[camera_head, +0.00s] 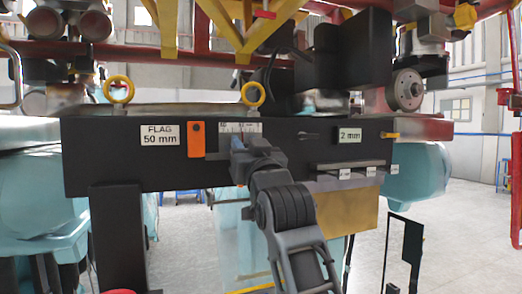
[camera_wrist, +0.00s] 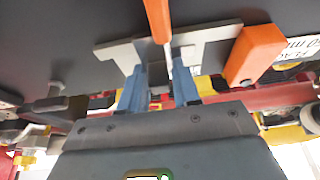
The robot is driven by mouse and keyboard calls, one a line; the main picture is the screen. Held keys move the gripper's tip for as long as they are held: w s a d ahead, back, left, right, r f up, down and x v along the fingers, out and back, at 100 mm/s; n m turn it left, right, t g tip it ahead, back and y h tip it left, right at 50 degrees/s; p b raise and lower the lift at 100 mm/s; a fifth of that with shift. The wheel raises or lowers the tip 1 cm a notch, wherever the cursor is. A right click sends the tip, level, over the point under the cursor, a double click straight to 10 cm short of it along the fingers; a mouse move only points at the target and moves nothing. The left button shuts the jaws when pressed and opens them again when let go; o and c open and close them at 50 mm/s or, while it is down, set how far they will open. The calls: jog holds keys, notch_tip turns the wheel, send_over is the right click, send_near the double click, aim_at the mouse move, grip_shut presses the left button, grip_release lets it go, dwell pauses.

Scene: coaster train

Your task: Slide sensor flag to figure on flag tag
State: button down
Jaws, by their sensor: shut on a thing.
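The flag tag (camera_head: 160,135) is a white label reading "FLAG 50 mm" on the front of a black beam. My gripper (camera_head: 238,158) is in front of this beam, below a small white scale (camera_head: 240,127). In the wrist view its two blue fingers (camera_wrist: 159,90) are shut on a small grey tab (camera_wrist: 157,74) of the sensor flag. The flag's pale metal plate (camera_wrist: 208,50) spreads to both sides. An orange strip (camera_wrist: 158,18) rises above the tab. The flag's position on the scale is too small to read, and my gripper partly covers it in the head view.
An orange block (camera_head: 196,139) sits between the tag and the scale; it is right of my fingers in the wrist view (camera_wrist: 254,55). Right of the scale are a "2 mm" label (camera_head: 349,135) and several tagged plates (camera_head: 345,171). Two yellow rings (camera_head: 118,89) stand along the beam's top.

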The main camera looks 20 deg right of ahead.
jog(key=shift+a, duration=0.6)
jog(key=c, duration=1)
grip_release()
jog(key=b+v, duration=0.2)
jog(key=v, duration=0.5)
jog(key=shift+s+f, duration=0.2)
jog(key=shift+s, duration=0.15)
